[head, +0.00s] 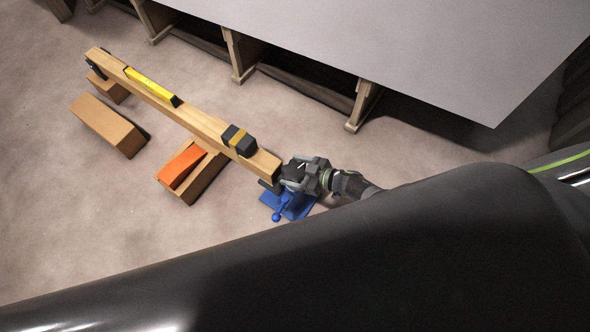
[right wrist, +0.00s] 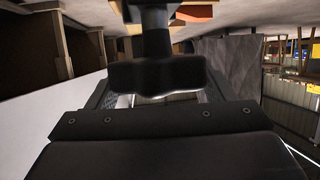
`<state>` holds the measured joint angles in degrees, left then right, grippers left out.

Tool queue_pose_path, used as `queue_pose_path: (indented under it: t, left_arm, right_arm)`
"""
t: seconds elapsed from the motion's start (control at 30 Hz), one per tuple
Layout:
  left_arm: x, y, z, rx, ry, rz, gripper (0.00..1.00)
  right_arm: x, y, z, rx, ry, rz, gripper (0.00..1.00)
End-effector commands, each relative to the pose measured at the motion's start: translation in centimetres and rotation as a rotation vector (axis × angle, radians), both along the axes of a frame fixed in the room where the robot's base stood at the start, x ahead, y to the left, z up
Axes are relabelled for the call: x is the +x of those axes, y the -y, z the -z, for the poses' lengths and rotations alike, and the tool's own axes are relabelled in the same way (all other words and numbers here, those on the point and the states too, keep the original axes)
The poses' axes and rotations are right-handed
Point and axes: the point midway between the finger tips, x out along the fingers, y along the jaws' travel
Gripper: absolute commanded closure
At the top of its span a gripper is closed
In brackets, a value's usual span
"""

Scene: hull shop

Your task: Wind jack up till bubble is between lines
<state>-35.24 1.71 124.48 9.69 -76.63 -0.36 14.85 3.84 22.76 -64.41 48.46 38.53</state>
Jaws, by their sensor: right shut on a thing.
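A long wooden beam (head: 190,118) lies at a slant in the head view. A yellow level (head: 150,85) lies on it, but its bubble is too small to read. A blue jack (head: 287,203) stands on the floor at the beam's right end, partly hidden by my right gripper (head: 294,172). In the right wrist view, a dark lobed knob on a stem (right wrist: 155,76) sits between the fingers of my right gripper, which is shut on it. My left gripper is not in view.
A large grey panel on trestles (head: 400,45) stands at the upper right. Floor at lower left is clear.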

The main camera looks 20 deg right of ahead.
Motion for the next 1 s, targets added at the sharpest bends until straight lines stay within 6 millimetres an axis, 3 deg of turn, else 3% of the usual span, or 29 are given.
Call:
queue_pose_path:
  t: [0.67, 0.7, 0.73, 1.0]
  left_arm:
    - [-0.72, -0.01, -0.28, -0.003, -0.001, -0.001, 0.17]
    - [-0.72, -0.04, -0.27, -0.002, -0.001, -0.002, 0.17]
    - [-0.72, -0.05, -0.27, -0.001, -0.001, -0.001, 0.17]
    - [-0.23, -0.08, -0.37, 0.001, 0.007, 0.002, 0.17]
  right_arm:
    - [-0.2, 0.01, 0.28, -0.006, -0.004, -0.064, 0.47]
    - [-0.2, 0.0, 0.28, -0.006, -0.004, -0.064, 0.22]
    - [-0.19, 0.0, 0.26, -0.006, -0.004, -0.064, 0.18]
    - [-0.07, -0.01, 0.13, -0.003, -0.001, -0.063, 0.17]
